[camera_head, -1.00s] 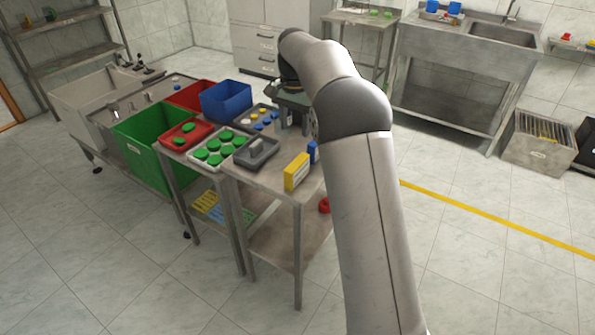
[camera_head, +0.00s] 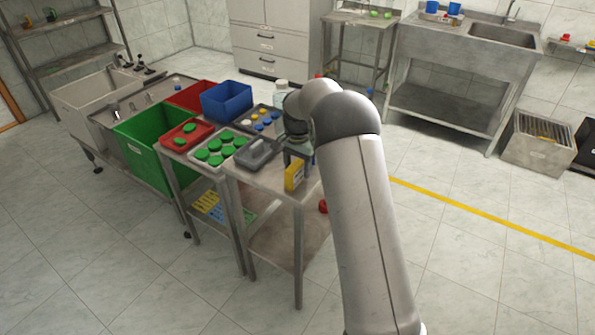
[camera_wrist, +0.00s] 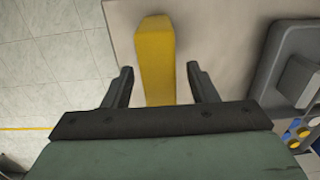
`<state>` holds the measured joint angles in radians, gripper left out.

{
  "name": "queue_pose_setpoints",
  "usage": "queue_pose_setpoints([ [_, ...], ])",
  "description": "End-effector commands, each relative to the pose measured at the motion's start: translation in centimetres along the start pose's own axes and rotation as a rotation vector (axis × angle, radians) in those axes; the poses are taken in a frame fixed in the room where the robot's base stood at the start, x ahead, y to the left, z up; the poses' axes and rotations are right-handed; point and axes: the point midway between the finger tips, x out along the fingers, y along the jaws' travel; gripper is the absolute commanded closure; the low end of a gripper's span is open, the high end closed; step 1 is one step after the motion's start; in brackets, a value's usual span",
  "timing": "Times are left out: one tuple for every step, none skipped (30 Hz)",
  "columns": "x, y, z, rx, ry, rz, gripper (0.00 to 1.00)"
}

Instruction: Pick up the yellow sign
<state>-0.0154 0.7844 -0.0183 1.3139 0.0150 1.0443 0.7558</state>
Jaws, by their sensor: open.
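The yellow sign (camera_head: 294,174) stands upright near the front right part of the steel table (camera_head: 262,182). In the wrist view the yellow sign (camera_wrist: 156,60) shows as a narrow block seen from above, its lower end lying between my fingers. My gripper (camera_wrist: 160,75) is open, one finger on each side of the sign, with gaps on both sides. In the head view my gripper (camera_head: 297,155) is just above and behind the sign, partly hidden by my arm. I cannot tell how high the fingers are above the sign.
A tray with green caps (camera_head: 214,149), a blue bin (camera_head: 226,100) and a green bin (camera_head: 150,150) are farther left. The table edge is close to the sign.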

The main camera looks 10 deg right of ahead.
Motion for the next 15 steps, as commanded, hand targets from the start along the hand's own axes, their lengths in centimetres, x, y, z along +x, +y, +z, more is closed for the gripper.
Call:
queue_pose_setpoints([
  [0.7,0.1,0.0,-0.001,-0.002,0.001,0.47],
  [1.1,0.1,0.0,-0.001,-0.002,0.0,0.47],
  [1.6,0.1,0.0,-0.001,-0.002,-0.001,0.47],
  [1.8,0.0,0.0,-0.001,-0.001,-0.001,0.47],
  [2.1,0.0,0.0,-0.001,-0.001,-0.002,0.47],
  [2.3,0.1,0.0,-0.001,-0.001,-0.002,0.47],
  [2.4,0.1,0.0,-0.001,-0.001,-0.002,0.47],
  [2.4,0.1,0.0,-0.001,-0.001,-0.002,0.47],
  [2.4,0.1,0.0,-0.001,-0.001,-0.003,0.47],
  [2.4,0.1,0.0,-0.001,0.0,-0.003,0.47],
  [2.4,0.1,0.0,-0.001,0.0,-0.003,0.47],
  [2.4,0.1,0.0,-0.001,0.0,-0.003,0.47],
  [2.4,0.1,0.0,-0.001,0.0,-0.003,0.47],
  [2.4,0.1,0.0,-0.001,0.0,-0.003,0.56],
  [2.4,0.1,0.0,-0.001,0.0,-0.003,0.67],
])
